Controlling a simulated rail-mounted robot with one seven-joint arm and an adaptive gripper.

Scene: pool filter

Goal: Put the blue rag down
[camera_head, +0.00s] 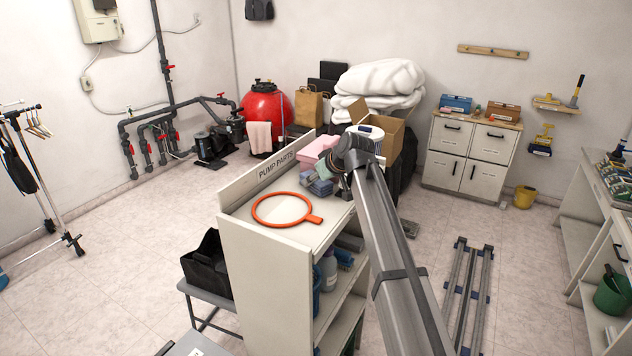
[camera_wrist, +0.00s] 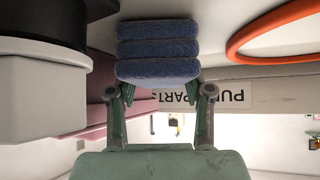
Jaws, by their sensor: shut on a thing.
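The blue rag (camera_wrist: 157,48) is a folded stack of thick blue-grey layers. In the wrist view it sits between the two fingertips of my gripper (camera_wrist: 160,88), which is shut on it. In the head view the rag (camera_head: 319,187) is at the right part of the pale shelf unit's top (camera_head: 283,236), below my gripper (camera_head: 330,174). My wrist partly hides this spot. I cannot tell whether the rag touches the shelf top or hangs just above it.
An orange ring with a handle (camera_head: 282,209) lies on the shelf top, left of the rag. A pink item (camera_head: 313,150) is behind the rag. A "PUMP PARTS" back board (camera_head: 278,168) edges the top. A black-and-white object (camera_wrist: 40,85) is close to my gripper in the wrist view.

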